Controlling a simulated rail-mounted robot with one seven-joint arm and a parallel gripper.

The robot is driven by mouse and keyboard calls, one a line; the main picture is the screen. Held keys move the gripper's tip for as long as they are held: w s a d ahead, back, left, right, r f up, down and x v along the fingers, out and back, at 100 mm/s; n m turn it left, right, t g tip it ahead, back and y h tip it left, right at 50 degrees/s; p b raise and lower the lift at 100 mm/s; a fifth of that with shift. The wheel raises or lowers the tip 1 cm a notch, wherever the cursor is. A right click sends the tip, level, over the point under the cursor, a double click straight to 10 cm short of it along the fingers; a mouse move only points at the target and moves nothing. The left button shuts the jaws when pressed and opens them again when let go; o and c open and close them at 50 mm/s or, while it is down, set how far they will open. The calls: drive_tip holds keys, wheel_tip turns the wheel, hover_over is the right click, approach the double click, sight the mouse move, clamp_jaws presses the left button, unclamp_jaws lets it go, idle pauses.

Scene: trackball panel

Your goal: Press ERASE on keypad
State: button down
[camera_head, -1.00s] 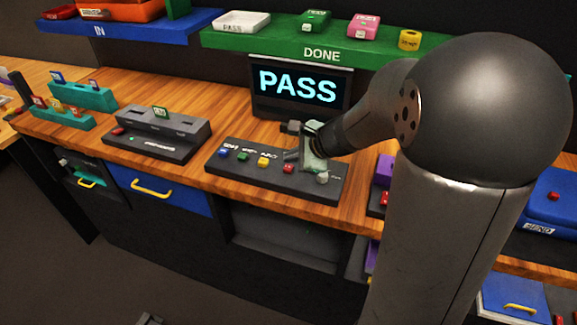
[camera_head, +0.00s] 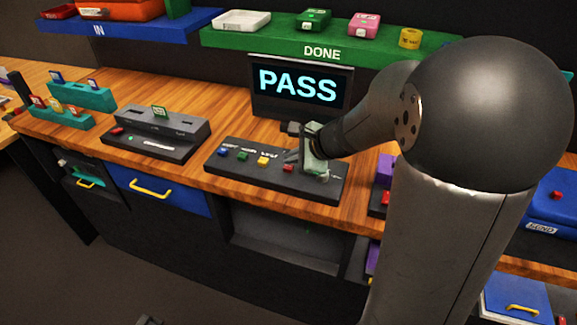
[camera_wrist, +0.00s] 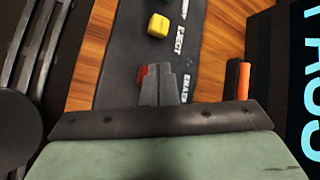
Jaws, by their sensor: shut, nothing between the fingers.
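The keypad (camera_head: 222,168) is a dark sloped panel on the wooden bench, with blue, green, yellow and red buttons in a row. The red button (camera_head: 288,168) is by my gripper (camera_head: 293,157). In the wrist view the red button (camera_wrist: 141,74) is partly hidden behind my fingertips (camera_wrist: 161,72). The ERASE label (camera_wrist: 187,86), partly covered, is just right of the fingers, and the EJECT label (camera_wrist: 180,40) is by the yellow button (camera_wrist: 158,25). My fingers are together and empty, over or against the red button; I cannot tell whether they touch it.
A screen (camera_head: 300,88) reading PASS stands behind the keypad. A grey slotted device (camera_head: 158,130) is to its left. An orange-and-black object (camera_wrist: 240,80) is right of my gripper in the wrist view. Shelves hang above the bench.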

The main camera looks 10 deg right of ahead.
sight(292, 167)
drive_tip(key=shift+f+b, duration=0.5)
drive_tip(key=shift+b, duration=0.1)
idle(0.4)
drive_tip(key=shift+r, duration=0.1)
idle(0.3)
drive_tip(key=shift+r+p, duration=0.75)
drive_tip(key=shift+r, duration=0.1)
wheel_tip(292, 167, up, 5)
drive_tip(key=p, duration=0.4)
idle(0.5)
